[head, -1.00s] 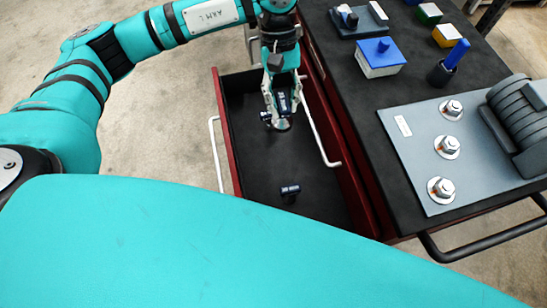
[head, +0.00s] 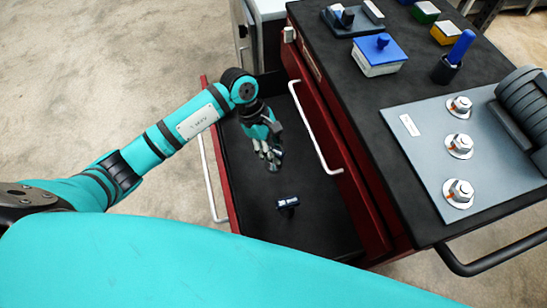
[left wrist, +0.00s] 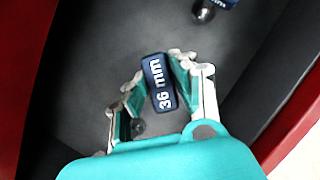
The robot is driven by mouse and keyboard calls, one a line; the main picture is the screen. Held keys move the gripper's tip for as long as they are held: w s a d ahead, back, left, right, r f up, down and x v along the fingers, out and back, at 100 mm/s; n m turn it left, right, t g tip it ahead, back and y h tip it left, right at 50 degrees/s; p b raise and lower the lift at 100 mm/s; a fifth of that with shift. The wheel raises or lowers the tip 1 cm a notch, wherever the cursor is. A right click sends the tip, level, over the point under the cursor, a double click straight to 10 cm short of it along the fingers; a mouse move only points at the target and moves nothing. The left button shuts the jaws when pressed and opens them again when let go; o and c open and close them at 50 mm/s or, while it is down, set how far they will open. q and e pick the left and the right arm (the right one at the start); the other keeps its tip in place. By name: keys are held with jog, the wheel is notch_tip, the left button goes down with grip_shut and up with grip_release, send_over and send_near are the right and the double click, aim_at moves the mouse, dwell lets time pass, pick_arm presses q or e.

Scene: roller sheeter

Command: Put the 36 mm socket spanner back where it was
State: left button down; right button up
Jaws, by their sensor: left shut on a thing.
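The 36 mm socket spanner (left wrist: 160,84) is a dark blue piece with a white "36 mm" label, seen between the fingers in the left wrist view. My left gripper (head: 271,162) is shut on it, down inside the open red drawer (head: 338,235). The left wrist view also shows this gripper (left wrist: 152,80). In the head view the fingers mostly hide the spanner. I cannot tell whether it touches the drawer floor. My right gripper is in neither view.
A second dark socket spanner (head: 288,204) lies on the drawer floor nearer me. The dark cabinet top on the right carries a blue-lidded box (head: 380,56) and a grey plate (head: 425,160) with several bolts.

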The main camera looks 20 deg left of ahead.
pick_arm(q)
jog(key=shift+f, duration=1.95)
jog(key=shift+f, duration=0.15)
jog(key=c, duration=1.1)
grip_release()
jog(key=shift+o, duration=0.2)
jog(key=shift+r, duration=0.3)
jog(key=v, duration=1.1)
jog(key=shift+a+r, duration=0.15)
jog(key=shift+r, duration=0.2)
